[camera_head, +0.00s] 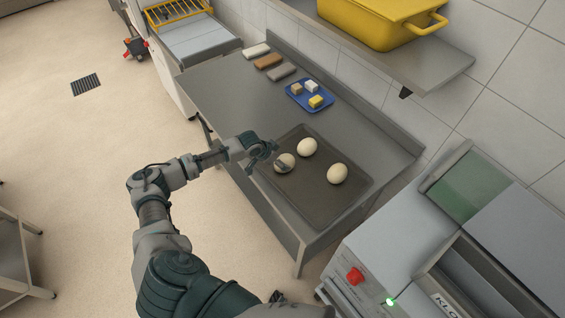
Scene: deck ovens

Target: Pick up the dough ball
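Three pale dough balls lie on a dark tray (318,205) on the steel table. The left dough ball (287,158) is partly covered by a finger of my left gripper (276,156). Another dough ball (307,147) lies just behind it, and a third dough ball (337,174) lies to the right. My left gripper is low over the tray's left edge, right at the left ball. Its fingers look spread at that ball, but I cannot tell whether they grip it. The ball appears to rest on the tray. My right gripper is not in view.
A blue tray (296,92) with small blocks and several bars (268,61) stand farther back on the steel table (228,97). A shelf with a yellow pot (365,22) hangs above. A machine with a red knob (355,275) stands at the right front.

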